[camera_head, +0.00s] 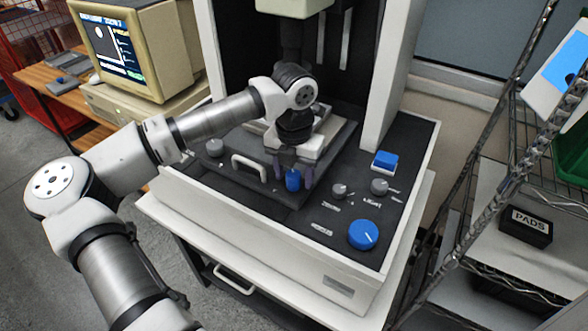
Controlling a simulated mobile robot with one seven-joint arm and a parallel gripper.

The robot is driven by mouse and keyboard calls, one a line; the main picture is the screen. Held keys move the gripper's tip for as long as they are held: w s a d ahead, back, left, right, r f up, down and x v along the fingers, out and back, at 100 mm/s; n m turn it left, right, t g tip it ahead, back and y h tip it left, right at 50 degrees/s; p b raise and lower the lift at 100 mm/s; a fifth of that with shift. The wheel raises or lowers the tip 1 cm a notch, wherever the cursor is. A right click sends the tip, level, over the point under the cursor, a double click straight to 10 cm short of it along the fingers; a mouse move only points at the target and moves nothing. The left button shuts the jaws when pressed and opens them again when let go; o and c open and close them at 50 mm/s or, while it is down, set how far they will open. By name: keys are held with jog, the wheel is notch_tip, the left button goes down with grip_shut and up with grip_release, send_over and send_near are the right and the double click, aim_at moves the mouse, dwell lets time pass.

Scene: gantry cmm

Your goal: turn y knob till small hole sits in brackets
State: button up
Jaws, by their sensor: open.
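My gripper (293,174) points down over the front of the machine's dark deck. Its two purple fingertips are apart, one on each side of a small blue knob (292,182); I cannot tell whether they touch it. A larger blue knob (363,235) with a white pointer line sits at the deck's front right. The knob labels are too small to read, so I cannot tell which is marked Y. The monitor (120,48) at upper left shows a pale round spot on a dark picture beside coloured text. I cannot make out brackets or a small hole.
Grey knobs (340,191) and a blue block-shaped control (384,161) lie right of my gripper. A white handle (249,167) stands to its left. A wire rack (480,150) with a "PADS" box (526,226) stands at right.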

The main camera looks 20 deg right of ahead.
jog(key=shift+f, duration=0.15)
jog(key=shift+c, duration=0.4)
jog(key=c, duration=0.9)
jog(key=m+b, duration=0.1)
jog(key=b, duration=0.1)
jog(key=m+b, duration=0.1)
jog(key=b, duration=0.1)
jog(key=shift+f, duration=0.35)
jog(key=shift+r+m+b, duration=0.1)
jog(key=shift+m+b, duration=0.8)
jog(key=shift+b, duration=0.1)
jog(key=shift+r+m+b, duration=0.3)
jog(key=shift+m+b, duration=0.05)
jog(key=shift+m, duration=0.55)
jog(key=o, duration=1)
